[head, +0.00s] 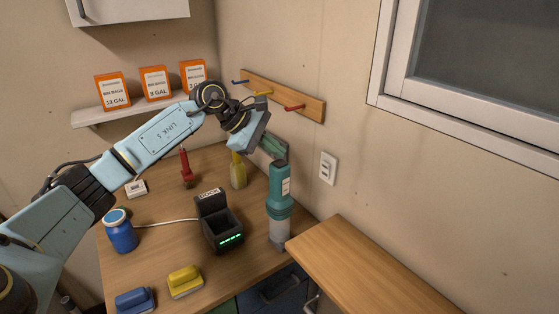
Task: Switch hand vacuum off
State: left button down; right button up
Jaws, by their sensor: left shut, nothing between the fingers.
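The teal hand vacuum (281,192) stands upright near the right edge of the wooden counter, its grey end down. It has a pale label on its side and a darker green upper part that leans left. Its switch is too small to make out. My left gripper (259,131) reaches in from the left and is at the top of the vacuum, shut with nothing held. Its fingertips are hard to make out, and I cannot tell whether they touch the vacuum. My right gripper is not in view.
A black dock (219,226) with green lights stands left of the vacuum. A yellow bottle (238,172), red tool (186,168), blue jar (120,232) and yellow brush (185,281) stand around it. A hook rail (285,96) is on the wall. A wooden ledge (365,270) is at right.

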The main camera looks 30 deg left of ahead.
aim_at(275, 163)
pick_arm(q)
jog(key=shift+r, duration=0.15)
notch_tip(275, 163, up, 6)
jog(key=p, duration=0.3)
dwell(0.4)
